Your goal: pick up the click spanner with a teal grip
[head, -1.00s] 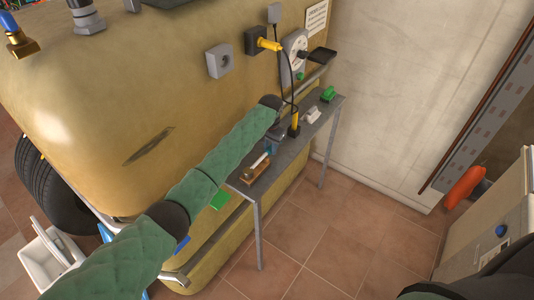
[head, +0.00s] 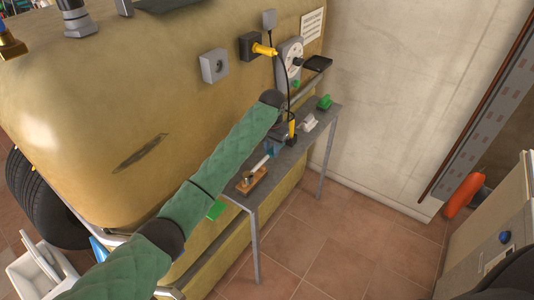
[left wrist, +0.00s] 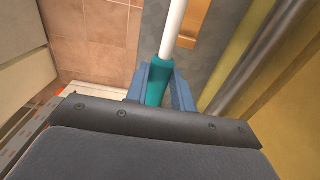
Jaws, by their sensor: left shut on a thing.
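The click spanner shows in the left wrist view with a teal grip (left wrist: 158,82) and a pale shaft (left wrist: 174,25) running up out of the frame. My left gripper (left wrist: 160,88) is shut on the teal grip, with a blue finger on each side. In the head view the left gripper (head: 274,147) is at the narrow grey bench, partly hidden by my arm. The spanner's pale shaft (head: 260,162) slants down to the wooden block (head: 252,180). I cannot tell whether its head touches the block. My right gripper is not in view.
The grey bench (head: 240,196) stands against the tan boiler tank (head: 90,130). A yellow-and-black tool (head: 291,128), a white item (head: 309,122) and a green item (head: 324,102) stand farther along it. The tiled floor (head: 300,240) in front is clear.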

